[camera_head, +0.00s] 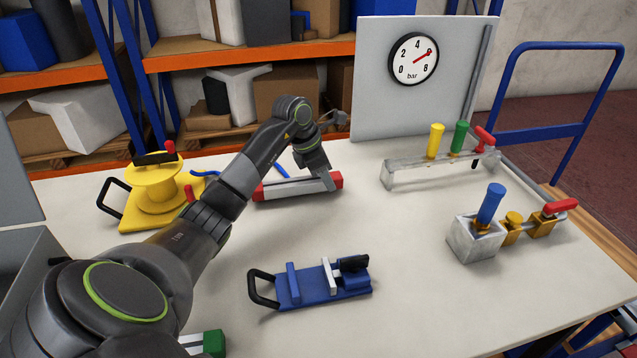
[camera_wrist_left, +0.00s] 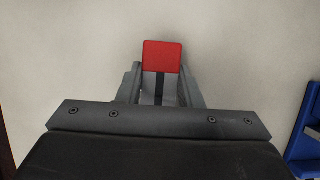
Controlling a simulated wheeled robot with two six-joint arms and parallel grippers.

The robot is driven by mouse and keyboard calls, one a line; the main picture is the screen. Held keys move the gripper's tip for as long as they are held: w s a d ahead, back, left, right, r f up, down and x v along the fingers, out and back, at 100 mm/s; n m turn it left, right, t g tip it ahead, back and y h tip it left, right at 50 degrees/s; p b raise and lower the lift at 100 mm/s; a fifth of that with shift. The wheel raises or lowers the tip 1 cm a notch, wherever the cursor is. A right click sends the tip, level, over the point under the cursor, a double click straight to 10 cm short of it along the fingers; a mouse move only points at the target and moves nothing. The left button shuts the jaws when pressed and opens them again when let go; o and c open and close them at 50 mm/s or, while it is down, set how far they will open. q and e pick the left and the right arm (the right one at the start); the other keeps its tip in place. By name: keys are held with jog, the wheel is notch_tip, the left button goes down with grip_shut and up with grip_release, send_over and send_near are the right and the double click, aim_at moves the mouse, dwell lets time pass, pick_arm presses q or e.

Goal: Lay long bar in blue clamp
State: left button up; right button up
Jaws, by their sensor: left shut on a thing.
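The long bar (camera_head: 292,188) is grey with red ends and lies across the back middle of the table; I cannot tell whether it touches the table. My left gripper (camera_head: 326,182) is shut on it near its right end, reaching down from above. In the left wrist view a red end (camera_wrist_left: 162,57) shows beyond the fingers (camera_wrist_left: 160,88). The blue clamp (camera_head: 322,288) lies nearer on the table, with a black handle, an upright blue post and a white jaw. A blue part at the right edge of the wrist view (camera_wrist_left: 307,130) may be this clamp. My right gripper is out of view.
A yellow spool fixture (camera_head: 152,199) stands left of the bar. A green-ended bar (camera_head: 213,342) lies partly behind my left arm. A grey rack with coloured handles (camera_head: 408,174) and a metal block with a blue handle (camera_head: 474,240) stand right. The table's middle right is clear.

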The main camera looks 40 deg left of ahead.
pick_arm(q)
notch_tip(320, 180, up, 9)
jog(key=shift+f+b, duration=0.15)
jog(key=shift+b, duration=0.2)
jog(key=shift+r+p, duration=1.5)
jog(key=shift+r, duration=0.8)
